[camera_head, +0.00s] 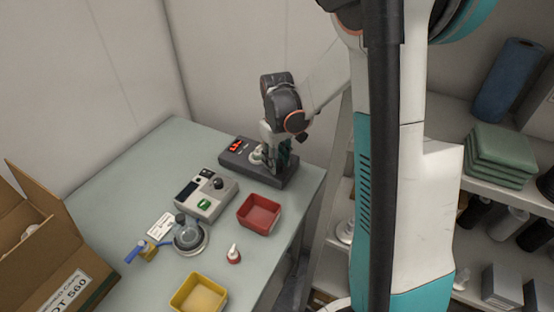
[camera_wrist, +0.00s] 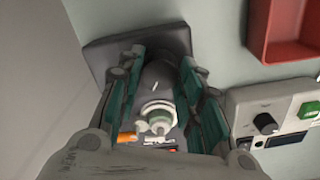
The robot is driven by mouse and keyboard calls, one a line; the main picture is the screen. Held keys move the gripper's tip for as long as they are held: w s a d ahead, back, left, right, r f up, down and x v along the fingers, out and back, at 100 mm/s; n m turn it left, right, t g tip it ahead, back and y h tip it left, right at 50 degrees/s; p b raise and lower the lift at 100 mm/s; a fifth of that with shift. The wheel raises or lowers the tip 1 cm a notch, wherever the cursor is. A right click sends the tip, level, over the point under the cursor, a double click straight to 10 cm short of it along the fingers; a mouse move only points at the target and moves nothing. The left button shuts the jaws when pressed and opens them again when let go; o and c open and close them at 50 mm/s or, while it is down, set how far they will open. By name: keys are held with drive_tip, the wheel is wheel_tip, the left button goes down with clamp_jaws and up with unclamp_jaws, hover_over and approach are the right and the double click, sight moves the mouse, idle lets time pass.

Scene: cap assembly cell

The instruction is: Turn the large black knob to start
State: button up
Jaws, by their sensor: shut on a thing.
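The large black knob (camera_wrist: 157,80) stands on a dark grey device (camera_wrist: 100,54) and has a short white mark on its top. My gripper (camera_wrist: 160,62) points down at the device, with one finger on each side of the knob, shut on it. There the fingers hide the knob.
A pale round part (camera_wrist: 158,118) sits beside the knob. A light grey control box (camera_head: 203,205) with a smaller black knob (camera_head: 217,183) and a green button stands in front. A red bin (camera_head: 260,226), yellow bin (camera_head: 199,307) and open carton (camera_head: 62,262) are nearby.

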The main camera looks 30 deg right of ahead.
drive_tip(key=n, duration=0.7)
idle(0.6)
drive_tip(key=o, duration=1.1)
drive_tip(key=shift+c, duration=0.2)
drive_tip(key=shift+r, duration=0.1)
wheel_tip(320, 180, up, 12)
drive_tip(key=shift+a, duration=0.1)
